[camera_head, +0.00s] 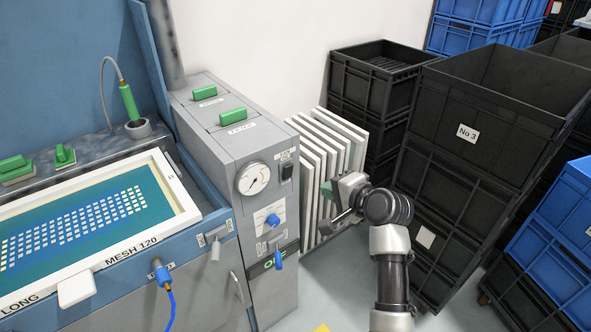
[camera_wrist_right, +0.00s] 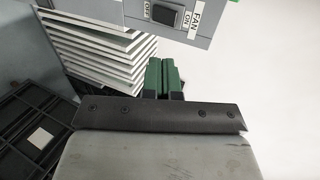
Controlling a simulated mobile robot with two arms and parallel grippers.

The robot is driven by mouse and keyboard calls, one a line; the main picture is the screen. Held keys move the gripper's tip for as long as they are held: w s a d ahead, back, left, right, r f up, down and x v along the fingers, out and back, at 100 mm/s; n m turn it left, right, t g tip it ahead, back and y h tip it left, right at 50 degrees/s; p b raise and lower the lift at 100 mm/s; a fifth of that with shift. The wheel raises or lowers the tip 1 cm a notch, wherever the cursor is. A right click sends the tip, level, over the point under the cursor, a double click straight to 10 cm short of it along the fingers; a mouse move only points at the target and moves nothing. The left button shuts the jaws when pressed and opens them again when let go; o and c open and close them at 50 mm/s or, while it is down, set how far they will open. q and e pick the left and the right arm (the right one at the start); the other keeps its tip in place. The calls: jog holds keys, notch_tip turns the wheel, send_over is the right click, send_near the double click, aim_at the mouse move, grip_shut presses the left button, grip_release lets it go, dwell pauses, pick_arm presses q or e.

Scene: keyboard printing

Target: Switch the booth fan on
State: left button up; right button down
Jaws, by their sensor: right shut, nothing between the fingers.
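The booth fan switch (camera_head: 287,172) is a small black rocker on the front face of the grey control cabinet (camera_head: 213,150), right of the round gauge. In the right wrist view the switch (camera_wrist_right: 164,15) shows near the top, between an OFF mark and a FAN ON label (camera_wrist_right: 194,22). I cannot tell which way the rocker is tipped. My right gripper (camera_head: 327,190) is right of and lower than the switch in the head view, apart from it. In the wrist view its green fingers (camera_wrist_right: 163,76) are together and empty. My left gripper is not in view.
White panels (camera_head: 322,150) stand in a rack beside the cabinet, close behind my right gripper. Black crates (camera_head: 470,125) stack at the right. A screen-printing frame (camera_head: 100,235) lies at the left.

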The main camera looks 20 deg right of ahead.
send_near(289, 166)
notch_tip(289, 166, down, 4)
jog(key=w, duration=0.2)
jog(key=w+a, duration=0.1)
jog(key=w, duration=0.2)
jog(key=shift+a+r, duration=0.2)
jog(key=shift+a, duration=0.2)
jog(key=shift+w+a, duration=0.15)
jog(key=shift+w, duration=0.35)
jog(key=shift+r, duration=0.1)
jog(key=p, duration=0.2)
jog(key=w+r+g+p, duration=0.1)
jog(key=p, duration=0.2)
jog(key=shift+a+r, duration=0.15)
jog(key=shift+r, duration=0.1)
jog(key=shift+f+b, duration=0.4)
jog(key=shift+f, duration=0.25)
jog(key=shift+r+p, duration=0.9)
jog(key=shift+p, duration=0.15)
